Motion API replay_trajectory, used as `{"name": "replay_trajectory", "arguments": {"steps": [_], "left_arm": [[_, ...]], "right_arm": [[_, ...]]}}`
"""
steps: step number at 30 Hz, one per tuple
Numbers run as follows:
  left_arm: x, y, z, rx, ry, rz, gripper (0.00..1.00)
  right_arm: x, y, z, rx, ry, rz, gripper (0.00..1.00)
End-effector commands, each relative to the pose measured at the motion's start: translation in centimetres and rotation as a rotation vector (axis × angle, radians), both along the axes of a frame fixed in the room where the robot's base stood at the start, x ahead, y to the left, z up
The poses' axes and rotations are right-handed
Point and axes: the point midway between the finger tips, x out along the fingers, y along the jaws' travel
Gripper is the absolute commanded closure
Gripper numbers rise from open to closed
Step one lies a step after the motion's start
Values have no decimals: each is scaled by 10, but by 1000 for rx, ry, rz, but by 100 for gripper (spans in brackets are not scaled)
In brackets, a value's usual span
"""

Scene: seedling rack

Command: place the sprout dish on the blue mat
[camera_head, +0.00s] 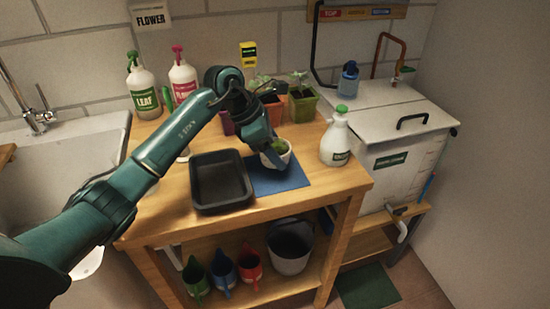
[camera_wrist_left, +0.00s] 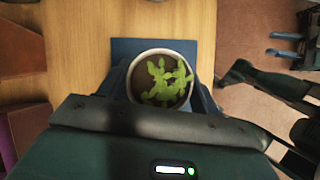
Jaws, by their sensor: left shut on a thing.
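The sprout dish is a small white round dish (camera_head: 284,158) with dark soil and green sprouts. In the head view it is at the far part of the blue mat (camera_head: 280,182), which lies flat on the wooden table. My left gripper (camera_head: 270,160) is shut on the dish. In the left wrist view the dish (camera_wrist_left: 160,80) is between the fingers, with the blue mat (camera_wrist_left: 190,50) below and around it. I cannot tell whether the dish touches the mat.
A black tray (camera_head: 221,182) stands left of the mat. A white spray bottle (camera_head: 335,140) stands to its right. Potted seedlings (camera_head: 302,104) are behind, and two bottles, marked LEAF (camera_head: 144,92) and pink-labelled (camera_head: 184,82), stand at the back left. The table's front edge is close.

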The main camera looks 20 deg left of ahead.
Motion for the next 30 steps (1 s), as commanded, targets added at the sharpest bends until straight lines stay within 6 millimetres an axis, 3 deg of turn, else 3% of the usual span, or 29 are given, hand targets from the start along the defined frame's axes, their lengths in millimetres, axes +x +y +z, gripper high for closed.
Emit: {"name": "replay_trajectory", "arguments": {"steps": [6, 16, 17, 24, 30], "left_arm": [[-1, 0, -29, -2, 3, 0, 61], [0, 0, -34, 0, 0, -1, 61], [0, 0, -33, 0, 0, -1, 34], [0, 0, -33, 0, 1, -2, 15], [0, 0, -33, 0, 1, -2, 14]], "right_arm": [[0, 0, 1, -5, 2, 1, 64], [0, 0, -3, -4, 3, 1, 64], [0, 0, -3, -3, 3, 1, 64], [0, -1, -2, -3, 2, 0, 64], [0, -1, -2, -3, 2, 0, 64]]}}
